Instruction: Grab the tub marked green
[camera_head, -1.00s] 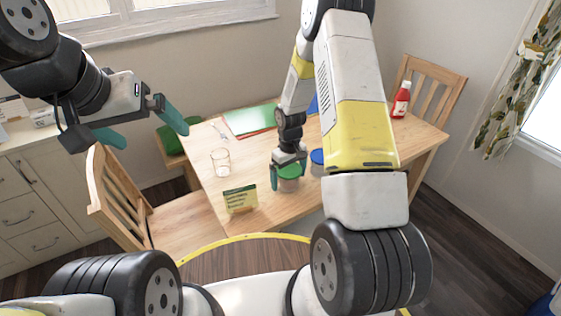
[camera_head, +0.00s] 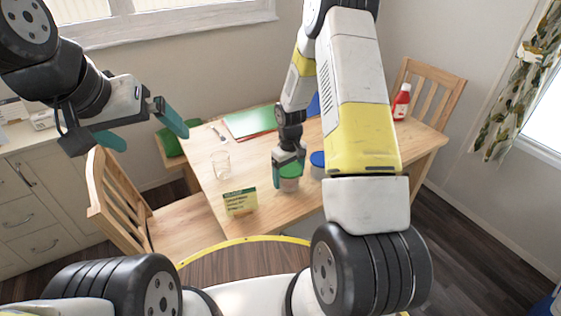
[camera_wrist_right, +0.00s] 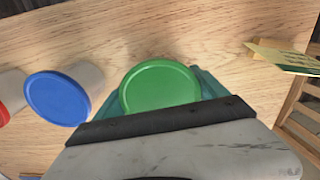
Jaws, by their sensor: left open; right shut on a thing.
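The tub with the green lid (camera_head: 289,184) stands on the wooden table in the head view. Its round green lid fills the middle of the right wrist view (camera_wrist_right: 158,86). My right gripper (camera_head: 288,172) is shut on this tub, with a teal finger on either side of it. The lower part of the tub is hidden in the wrist view. My left gripper (camera_head: 150,128) is open and empty, held in the air left of the table.
A blue-lidded tub (camera_wrist_right: 57,98) stands close beside the green one, with a red-lidded one (camera_wrist_right: 4,112) beyond. A small sign (camera_head: 240,202), a glass (camera_head: 220,165), a green folder (camera_head: 250,121) and a red bottle (camera_head: 401,101) are on the table (camera_head: 255,160). Chairs flank it.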

